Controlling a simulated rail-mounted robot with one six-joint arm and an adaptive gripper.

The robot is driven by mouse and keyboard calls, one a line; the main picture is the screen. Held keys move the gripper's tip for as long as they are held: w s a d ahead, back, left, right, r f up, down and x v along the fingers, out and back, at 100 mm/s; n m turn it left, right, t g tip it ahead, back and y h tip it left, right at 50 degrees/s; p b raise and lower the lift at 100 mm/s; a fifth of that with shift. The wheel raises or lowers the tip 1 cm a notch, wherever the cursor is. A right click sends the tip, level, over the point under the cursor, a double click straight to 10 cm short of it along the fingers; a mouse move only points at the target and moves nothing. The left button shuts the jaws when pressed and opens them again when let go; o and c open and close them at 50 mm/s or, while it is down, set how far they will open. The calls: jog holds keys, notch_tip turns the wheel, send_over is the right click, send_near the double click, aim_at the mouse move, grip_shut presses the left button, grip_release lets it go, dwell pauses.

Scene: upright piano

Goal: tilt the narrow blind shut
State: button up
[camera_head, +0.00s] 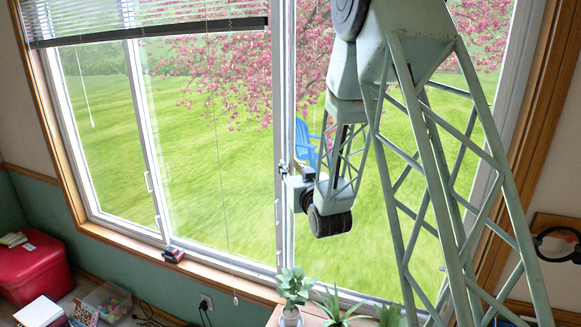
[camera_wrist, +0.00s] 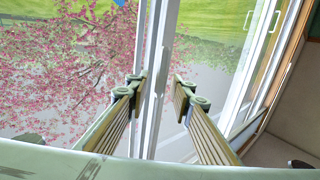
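A raised blind (camera_head: 140,22) with thin pale slats and a dark bottom rail hangs across the upper left of the window in the head view. I cannot tell whether it is the narrow one. A short pale cord (camera_head: 85,88) hangs below its left part. A long thin cord (camera_head: 220,160) hangs farther right and ends in a small pale tassel (camera_head: 236,298). My gripper (camera_head: 289,168) is in front of the white window post, right of the long cord. In the wrist view my gripper (camera_wrist: 158,88) is open, its two fingers apart, with nothing visible held between them.
The white window post (camera_wrist: 152,75) stands behind the fingers. The wooden sill (camera_head: 205,268) carries a small dark-and-red object (camera_head: 172,254). Potted plants (camera_head: 293,287) stand below my gripper. A red stool (camera_head: 35,270) and a toy bin (camera_head: 107,302) are at lower left.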

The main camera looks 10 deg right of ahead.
jog(key=shift+c, duration=0.5)
grip_shut()
jog(key=shift+w+r+n+g+y+b, duration=0.15)
jog(key=shift+n+y+b, duration=0.5)
jog(key=shift+y+b, duration=0.4)
jog(key=shift+s+r+n+g+y+b, duration=0.15)
jog(key=shift+n+y+b, duration=0.5)
jog(key=shift+y+b, duration=0.4)
jog(key=shift+f+n+g+y+b, duration=0.15)
jog(key=shift+n+g+y+b, duration=0.5)
jog(key=shift+n+y, duration=0.55)
jog(key=shift+o, duration=0.5)
grip_release()
jog(key=shift+f, duration=0.1)
